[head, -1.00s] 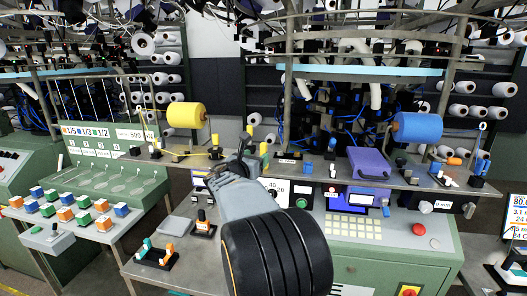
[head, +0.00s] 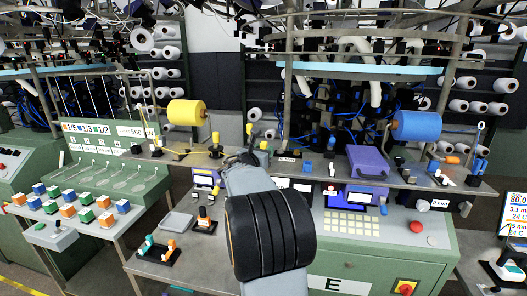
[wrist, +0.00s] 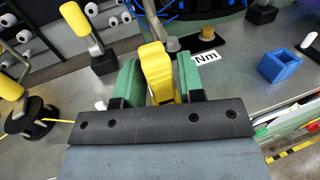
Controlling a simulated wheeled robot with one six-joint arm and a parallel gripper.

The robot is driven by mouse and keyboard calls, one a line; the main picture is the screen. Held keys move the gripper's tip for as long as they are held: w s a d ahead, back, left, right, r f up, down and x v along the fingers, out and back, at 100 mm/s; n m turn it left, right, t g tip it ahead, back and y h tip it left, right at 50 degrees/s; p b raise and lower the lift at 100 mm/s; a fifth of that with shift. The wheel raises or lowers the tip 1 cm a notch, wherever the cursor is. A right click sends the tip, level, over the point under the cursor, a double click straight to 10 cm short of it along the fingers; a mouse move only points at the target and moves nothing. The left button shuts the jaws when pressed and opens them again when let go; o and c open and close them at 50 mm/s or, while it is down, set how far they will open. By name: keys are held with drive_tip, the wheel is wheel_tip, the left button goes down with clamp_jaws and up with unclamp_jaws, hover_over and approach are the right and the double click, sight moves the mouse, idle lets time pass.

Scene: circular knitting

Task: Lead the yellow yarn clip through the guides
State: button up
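My gripper (wrist: 158,82) has green fingers and is shut on the yellow yarn clip (wrist: 157,68) in the wrist view. In the head view my gripper (head: 243,158) is above the shelf, and the clip is hard to make out there. Yellow yarn (wrist: 61,121) runs left from behind my gripper to a black round-based guide (wrist: 30,122) with a yellow top. A yellow-topped post (wrist: 82,28) on a black block stands left of the clip. A grey rod (wrist: 158,25) on a black base stands just beyond the clip. The yellow spool (head: 186,112) hangs at the left.
A blue block (wrist: 279,66) and a "Nm" label (wrist: 207,57) are right of the clip. A purple box (head: 367,162) and a blue spool (head: 416,126) are farther right on the shelf (head: 330,176). Coloured cubes (head: 85,200) fill the left table.

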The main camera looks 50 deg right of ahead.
sight(263, 143)
drive_tip(key=c, duration=0.5)
drive_tip(key=shift+r, duration=0.1)
drive_tip(key=shift+c, duration=0.2)
drive_tip(key=shift+r, duration=0.2)
wheel_tip(263, 143, up, 3)
drive_tip(key=shift+a, duration=0.1)
drive_tip(key=s+a+r+b, duration=0.1)
drive_tip(key=s+a+r, duration=0.6)
drive_tip(key=a+r, duration=0.2)
drive_tip(key=v, duration=0.2)
drive_tip(key=shift+a+r+b, duration=0.2)
drive_tip(key=shift+a+b, duration=0.15)
drive_tip(key=shift+a, duration=0.1)
drive_tip(key=shift+w, duration=0.15)
